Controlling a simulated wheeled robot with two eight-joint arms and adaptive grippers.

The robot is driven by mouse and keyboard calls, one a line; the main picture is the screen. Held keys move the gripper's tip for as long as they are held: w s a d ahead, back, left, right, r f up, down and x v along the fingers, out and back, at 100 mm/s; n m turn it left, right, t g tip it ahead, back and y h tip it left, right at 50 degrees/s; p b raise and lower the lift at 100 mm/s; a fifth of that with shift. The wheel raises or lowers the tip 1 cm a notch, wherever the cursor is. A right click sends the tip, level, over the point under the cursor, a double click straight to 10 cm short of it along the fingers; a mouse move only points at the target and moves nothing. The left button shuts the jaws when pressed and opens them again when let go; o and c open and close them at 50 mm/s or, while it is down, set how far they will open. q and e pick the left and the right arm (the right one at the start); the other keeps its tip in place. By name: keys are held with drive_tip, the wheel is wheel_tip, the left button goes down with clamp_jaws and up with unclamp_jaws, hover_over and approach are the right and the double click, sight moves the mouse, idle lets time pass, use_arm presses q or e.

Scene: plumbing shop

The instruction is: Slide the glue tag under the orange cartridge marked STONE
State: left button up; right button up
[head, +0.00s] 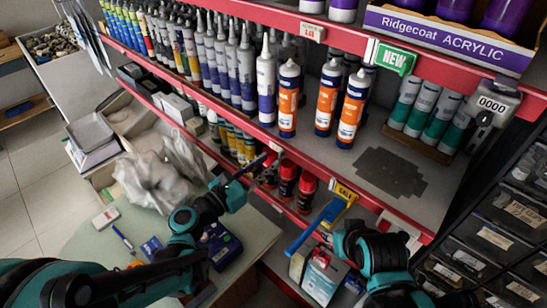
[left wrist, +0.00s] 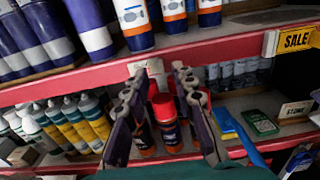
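Three orange, white and blue cartridges (head: 289,98) stand at the front of the upper red shelf in the head view; their lettering is too small to read, so I cannot tell which says STONE. Their lower ends show in the left wrist view (left wrist: 136,22). A small pale tag (left wrist: 153,66) sits on the red shelf rail, below and slightly right of the leftmost cartridge; it also shows in the head view (head: 276,147). My left gripper (left wrist: 158,76) is open, its dark fingers apart on either side of the tag. It also shows at the rail in the head view (head: 265,161).
A yellow SALE tag (head: 345,191) is on the rail to the right. A blue tool (head: 318,226) sticks out below it. Red-capped cans (head: 307,184) stand on the lower shelf. Purple-banded cartridges (head: 266,78) crowd the left. Bare shelf (head: 425,172) lies right of the orange cartridges.

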use_arm(q)
drive_tip(key=v, duration=0.8)
drive_tip(key=shift+d, duration=0.1)
